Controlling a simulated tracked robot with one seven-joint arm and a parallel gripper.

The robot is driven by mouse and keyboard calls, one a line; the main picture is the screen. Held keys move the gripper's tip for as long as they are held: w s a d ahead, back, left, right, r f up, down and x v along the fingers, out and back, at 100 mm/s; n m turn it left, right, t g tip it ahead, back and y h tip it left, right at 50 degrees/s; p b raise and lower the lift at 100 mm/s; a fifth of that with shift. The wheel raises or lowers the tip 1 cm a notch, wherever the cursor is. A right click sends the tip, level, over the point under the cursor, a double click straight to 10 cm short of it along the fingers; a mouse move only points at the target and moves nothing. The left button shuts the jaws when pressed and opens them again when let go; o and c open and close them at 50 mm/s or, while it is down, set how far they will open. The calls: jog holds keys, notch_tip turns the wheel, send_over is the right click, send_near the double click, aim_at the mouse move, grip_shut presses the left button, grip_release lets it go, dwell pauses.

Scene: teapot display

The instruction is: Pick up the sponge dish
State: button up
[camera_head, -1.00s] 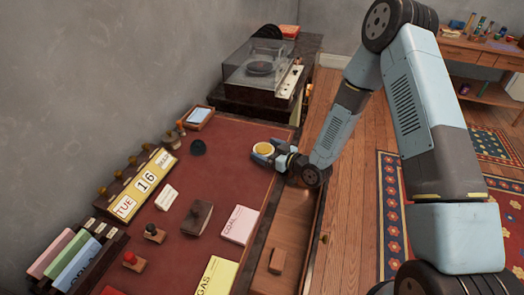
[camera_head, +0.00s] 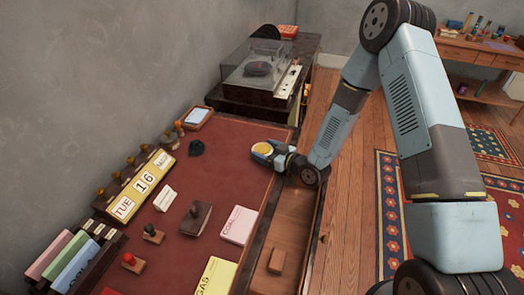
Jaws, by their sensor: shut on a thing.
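The sponge dish (camera_head: 262,149) is a small round dish with a yellow top, near the right edge of the red desk top. My gripper (camera_head: 266,155) is at the dish from its right side and is shut on it. The fingers are small in this view, and the gripper hides part of the dish's lower right. I cannot tell whether the dish touches the desk or is just above it.
The red desk (camera_head: 235,185) holds a dark round object (camera_head: 196,148), a calendar (camera_head: 143,182), stamps and a pink pad (camera_head: 239,225). An open drawer (camera_head: 291,231) lies below my gripper. A record player (camera_head: 262,68) stands behind.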

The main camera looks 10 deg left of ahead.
jog(key=shift+s+d+r, duration=0.15)
jog(key=shift+d+r, duration=0.15)
jog(key=shift+r, duration=0.05)
jog(key=s+d+r, duration=0.6)
jog(key=d+r, duration=0.1)
jog(key=d, duration=0.5)
jog(key=w+d+f+m+t+h, duration=0.2)
jog(key=w+d+m+t+h, duration=0.35)
jog(key=w+d, duration=0.6)
jog(key=w+d+f+m+t+h, duration=0.25)
jog(key=w+d+m+h, duration=0.55)
jog(key=d, duration=0.7)
jog(key=s+f, duration=0.5)
jog(key=f, duration=0.1)
jog(key=shift+s+d+f+n+t+h, duration=0.3)
jog(key=shift+s+n+t+h, duration=0.1)
jog(key=shift+n+h, duration=0.05)
